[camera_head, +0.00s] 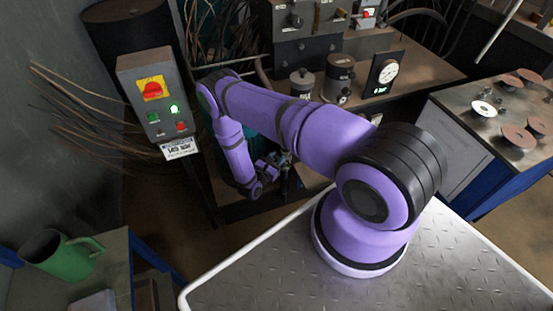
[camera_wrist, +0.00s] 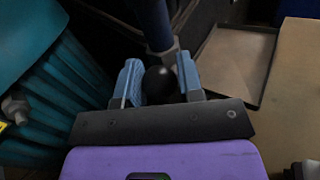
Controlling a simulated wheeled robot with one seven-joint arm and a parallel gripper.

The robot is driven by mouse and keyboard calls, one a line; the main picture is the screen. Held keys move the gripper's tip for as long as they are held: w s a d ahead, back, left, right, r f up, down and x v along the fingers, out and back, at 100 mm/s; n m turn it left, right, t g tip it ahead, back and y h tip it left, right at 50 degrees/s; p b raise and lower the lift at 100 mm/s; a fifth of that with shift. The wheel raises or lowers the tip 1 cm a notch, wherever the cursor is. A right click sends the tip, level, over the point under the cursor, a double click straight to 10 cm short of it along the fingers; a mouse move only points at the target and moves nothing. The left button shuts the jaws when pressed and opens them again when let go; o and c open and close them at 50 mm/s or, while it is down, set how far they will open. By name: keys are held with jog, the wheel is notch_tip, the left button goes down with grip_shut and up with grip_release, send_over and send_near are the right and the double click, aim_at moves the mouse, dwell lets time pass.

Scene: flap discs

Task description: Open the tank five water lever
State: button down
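In the wrist view, my gripper (camera_wrist: 158,82) has its two blue-grey fingers on either side of a round black knob (camera_wrist: 160,87). I cannot tell whether the fingers touch the knob or stand just clear of it. A dark blue post (camera_wrist: 152,24) with a grey lower end rises just beyond the knob. No label naming tank five or its lever is readable. In the head view, my gripper (camera_head: 286,158) is small and dark beside the bench, low under my arm; the knob cannot be made out there.
A teal ribbed body (camera_wrist: 50,95) stands close on the left in the wrist view, with a shallow tray (camera_wrist: 232,60) at right. In the head view, a grey switch box (camera_head: 157,100), a bench with a gauge (camera_head: 385,72), a disc table (camera_head: 480,75) and a green jug (camera_head: 62,255) surround me.

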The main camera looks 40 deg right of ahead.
jog(key=shift+d+r+m+y, duration=0.35)
jog(key=shift+d+m+y, duration=0.1)
jog(key=shift+y, duration=0.25)
jog(key=c, duration=0.8)
grip_release()
jog(key=shift+s, duration=0.1)
jog(key=v, duration=1)
jog(key=shift+a, duration=0.4)
